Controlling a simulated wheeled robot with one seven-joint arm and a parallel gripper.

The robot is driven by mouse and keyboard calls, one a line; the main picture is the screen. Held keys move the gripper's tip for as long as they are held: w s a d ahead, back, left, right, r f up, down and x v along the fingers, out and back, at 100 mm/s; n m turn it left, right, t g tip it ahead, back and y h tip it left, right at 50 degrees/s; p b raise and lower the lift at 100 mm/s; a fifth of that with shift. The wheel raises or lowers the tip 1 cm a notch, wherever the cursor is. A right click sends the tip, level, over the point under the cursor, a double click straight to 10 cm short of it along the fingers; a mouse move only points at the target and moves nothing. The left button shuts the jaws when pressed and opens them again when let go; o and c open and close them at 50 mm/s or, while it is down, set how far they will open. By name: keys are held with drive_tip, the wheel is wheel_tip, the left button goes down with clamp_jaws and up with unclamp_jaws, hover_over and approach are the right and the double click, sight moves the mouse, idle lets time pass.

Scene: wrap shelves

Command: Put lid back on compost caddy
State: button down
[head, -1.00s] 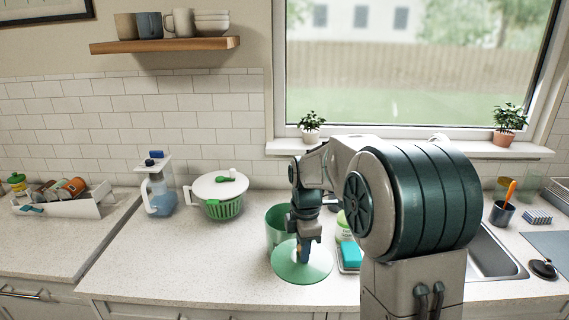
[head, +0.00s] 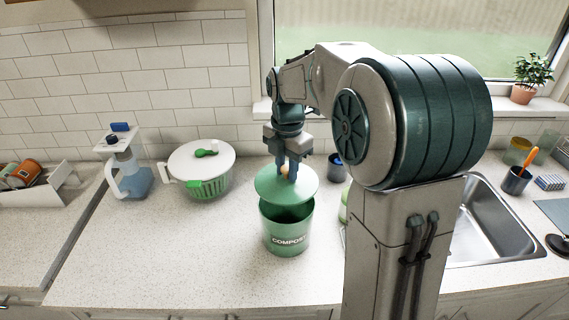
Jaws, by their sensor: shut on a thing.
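The compost caddy (head: 287,235) is a green bucket marked COMPOST, upright on the counter in the head view. Its mouth shows dark at the front, below the lid. The round green lid (head: 270,187) is above the caddy, roughly level, with its far part hiding the back of the rim. A gap shows between lid and rim at the front. My gripper (head: 287,172) points down and is shut on the lid's tan knob at the top centre. I cannot tell whether the lid touches the rim at the back.
A salad spinner (head: 201,166) and a water pitcher (head: 131,178) stand to the left. A dark blue cup (head: 337,167) stands behind to the right. The sink (head: 497,220) is further right. The counter in front and left of the caddy is clear.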

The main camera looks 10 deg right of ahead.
drive_tip(key=shift+f+b, duration=1.95)
drive_tip(key=shift+f, duration=0.9)
drive_tip(key=shift+f, duration=0.15)
idle(0.3)
drive_tip(key=c, duration=0.6)
unclamp_jaws()
drive_tip(key=shift+r+p, duration=3)
drive_tip(key=shift+r, duration=0.55)
